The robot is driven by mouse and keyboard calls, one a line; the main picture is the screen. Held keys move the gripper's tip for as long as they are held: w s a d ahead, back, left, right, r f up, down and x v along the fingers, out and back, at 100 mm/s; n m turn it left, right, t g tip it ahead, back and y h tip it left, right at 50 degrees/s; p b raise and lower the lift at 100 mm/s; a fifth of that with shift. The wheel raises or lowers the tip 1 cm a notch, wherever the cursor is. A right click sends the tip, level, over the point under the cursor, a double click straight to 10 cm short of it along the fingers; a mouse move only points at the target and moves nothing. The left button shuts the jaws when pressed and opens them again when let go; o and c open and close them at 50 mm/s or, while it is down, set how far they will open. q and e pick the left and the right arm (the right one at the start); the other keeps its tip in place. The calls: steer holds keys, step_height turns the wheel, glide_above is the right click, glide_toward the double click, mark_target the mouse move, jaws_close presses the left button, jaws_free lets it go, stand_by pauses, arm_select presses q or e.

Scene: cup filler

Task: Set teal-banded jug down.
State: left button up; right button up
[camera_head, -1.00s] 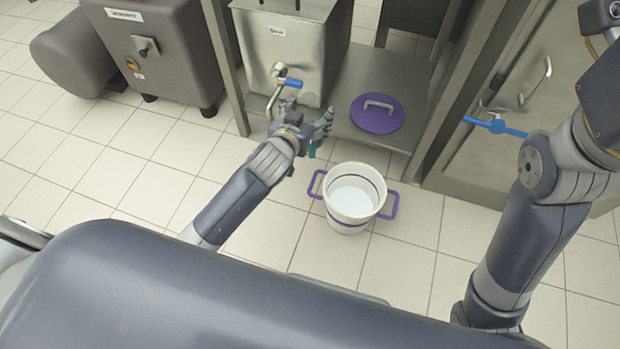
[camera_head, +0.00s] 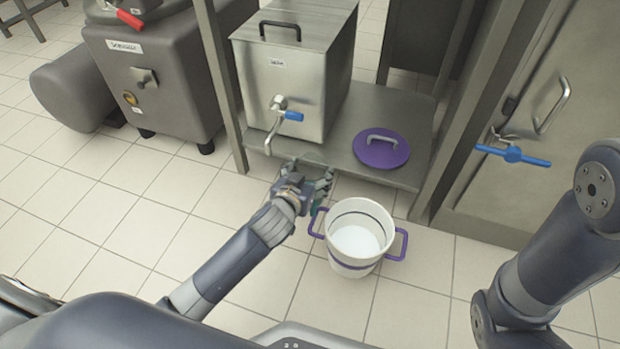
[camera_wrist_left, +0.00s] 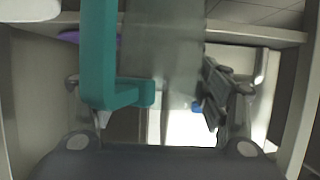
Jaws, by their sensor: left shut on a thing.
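My left gripper (camera_head: 320,182) is near the steel shelf's front edge, just behind and left of a white bucket. The left wrist view shows a teal handle (camera_wrist_left: 98,60) between the fingers of my left gripper (camera_wrist_left: 155,95), which is shut on it. I take it to be the teal-banded jug's handle. Only a small teal piece (camera_head: 314,209) shows beside the gripper in the head view; the rest of the jug is hidden or cannot be made out. My right arm shows at the right, but its gripper is out of view.
The white bucket (camera_head: 345,262) with purple handles stands on the tiled floor. A steel tank (camera_head: 300,85) with a blue-handled tap (camera_head: 288,115) and a purple lid (camera_head: 381,152) are on the steel shelf (camera_head: 340,168). The tiles left of my arm are clear.

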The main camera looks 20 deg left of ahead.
arm_select(q)
steer(key=shift+f, duration=0.15)
steer(key=shift+f, duration=0.15)
steer(key=o, duration=1.3)
steer(key=shift+c, duration=0.2)
